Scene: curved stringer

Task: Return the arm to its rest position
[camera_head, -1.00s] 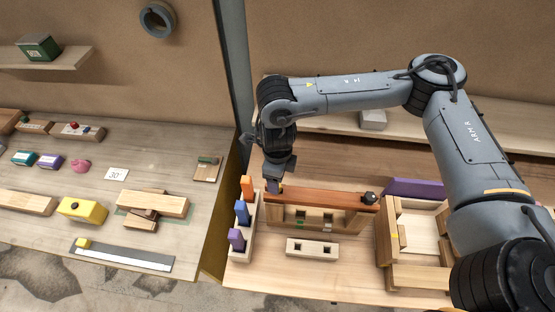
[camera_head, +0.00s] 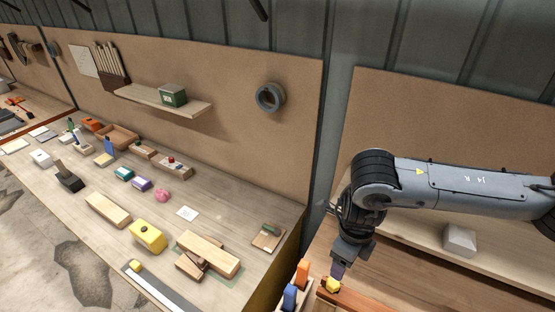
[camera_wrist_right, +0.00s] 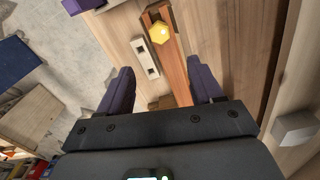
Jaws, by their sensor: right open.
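My right arm comes in from the right in the head view. Its gripper (camera_head: 337,271) points down just above the left end of a reddish-brown bar (camera_head: 362,300). A small yellow knob (camera_head: 330,285) sits on that end. In the right wrist view the gripper (camera_wrist_right: 160,67) is open, its two dark fingers apart with nothing held. The bar (camera_wrist_right: 173,60) runs below, between the fingers in the picture, with the yellow hexagonal knob (camera_wrist_right: 159,33) on it beyond the fingertips. The exact gap between them is unclear. My left gripper is not in view.
A rack with an orange block (camera_head: 302,270) and a blue block (camera_head: 289,296) stands just left of the gripper. A pale block with square holes (camera_wrist_right: 145,59) lies beside the bar. A grey block (camera_head: 459,240) rests on the back shelf. The left bench holds several tools and blocks.

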